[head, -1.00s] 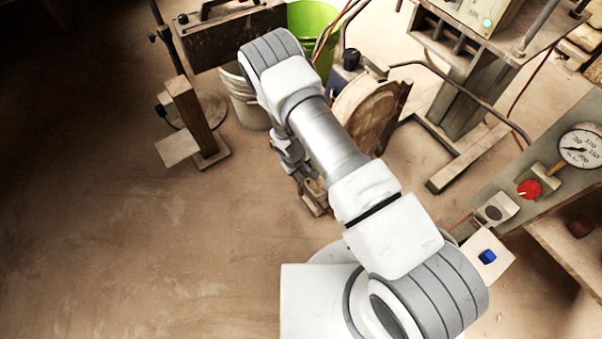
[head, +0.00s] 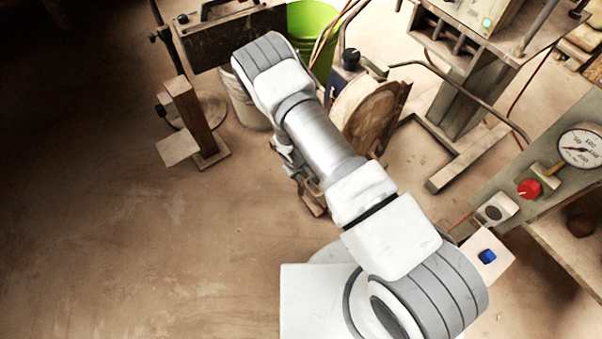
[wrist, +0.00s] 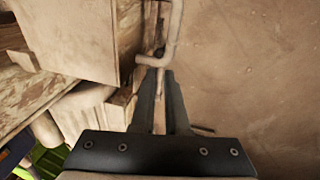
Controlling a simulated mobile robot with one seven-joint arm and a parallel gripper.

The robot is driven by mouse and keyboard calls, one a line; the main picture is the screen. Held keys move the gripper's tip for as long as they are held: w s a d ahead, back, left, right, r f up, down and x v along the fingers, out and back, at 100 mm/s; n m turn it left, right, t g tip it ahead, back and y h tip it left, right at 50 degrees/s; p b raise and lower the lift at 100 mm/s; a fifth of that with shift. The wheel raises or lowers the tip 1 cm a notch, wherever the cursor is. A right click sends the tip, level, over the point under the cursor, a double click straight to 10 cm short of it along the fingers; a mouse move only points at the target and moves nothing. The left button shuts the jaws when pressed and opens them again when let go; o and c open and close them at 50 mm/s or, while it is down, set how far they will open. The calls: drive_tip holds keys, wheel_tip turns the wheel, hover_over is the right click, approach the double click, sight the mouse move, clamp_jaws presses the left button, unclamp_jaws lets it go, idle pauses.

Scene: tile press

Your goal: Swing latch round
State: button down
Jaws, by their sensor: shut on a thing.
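The latch (wrist: 175,35) looks like a pale bent rod in the wrist view. It comes down from the top edge, then turns left just ahead of my fingertips. My gripper (wrist: 160,75) is shut on it, with a thin pale strip of it showing between the two dark fingers. In the head view my arm covers most of the gripper and the latch, so the hold cannot be made out there.
A wooden block (wrist: 85,35) stands close to the left of my fingers in the wrist view. In the head view, a round wooden disc (head: 366,112) stands right of my arm, and a wooden post (head: 190,115) stands left. The floor at left is clear.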

drive_tip(key=shift+s+f+y, duration=0.1)
drive_tip(key=shift+f+y, duration=0.05)
drive_tip(key=shift+y, duration=0.15)
drive_tip(key=c, duration=1.2)
unclamp_jaws()
drive_tip(key=s+r+p, duration=0.2)
drive_tip(key=r+p, duration=0.1)
drive_tip(key=r, duration=0.5)
drive_tip(key=s+a+r+p, duration=0.1)
drive_tip(key=r+p, duration=0.2)
drive_tip(key=r, duration=0.6)
drive_tip(key=shift+s+a, duration=0.15)
drive_tip(key=shift+s, duration=0.25)
